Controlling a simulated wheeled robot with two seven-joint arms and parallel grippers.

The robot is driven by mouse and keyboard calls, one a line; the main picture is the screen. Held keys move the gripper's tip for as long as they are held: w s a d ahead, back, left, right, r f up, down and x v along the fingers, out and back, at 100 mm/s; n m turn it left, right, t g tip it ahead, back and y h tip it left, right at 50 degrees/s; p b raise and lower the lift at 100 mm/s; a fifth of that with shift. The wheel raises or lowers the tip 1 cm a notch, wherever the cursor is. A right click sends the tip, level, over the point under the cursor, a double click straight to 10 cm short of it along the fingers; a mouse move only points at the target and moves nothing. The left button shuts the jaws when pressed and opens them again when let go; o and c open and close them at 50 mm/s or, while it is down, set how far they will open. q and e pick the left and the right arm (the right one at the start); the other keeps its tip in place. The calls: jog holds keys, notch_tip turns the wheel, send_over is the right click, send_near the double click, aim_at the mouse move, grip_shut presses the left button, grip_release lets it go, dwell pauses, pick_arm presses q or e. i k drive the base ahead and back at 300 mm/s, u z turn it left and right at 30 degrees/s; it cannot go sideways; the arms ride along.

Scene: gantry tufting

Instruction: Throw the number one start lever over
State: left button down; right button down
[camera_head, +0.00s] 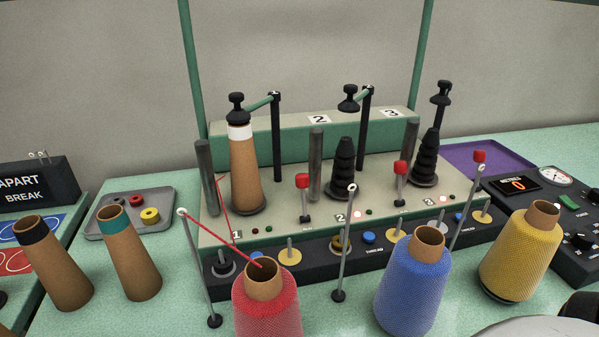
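The number one start lever (304,196) has a red knob and stands about upright on the machine's beige deck, to the right of the label "1" (237,234). Two like levers stand farther right, the number two lever (400,182) and the number three lever (478,170), in much the same pose. On station one a brown cone with a white band (245,174) sits on its spindle. A red thread runs by it to the red yarn cone (266,305) in front. Neither of my grippers shows in this view.
Two brown tubes (130,255) and a grey tray (130,215) are at left. A dark control box (545,205) with a red display is at right.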

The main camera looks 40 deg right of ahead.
aim_at(302, 182)
jog(key=z, duration=1)
jog(key=k, duration=1.5)
jog(key=u, duration=0.15)
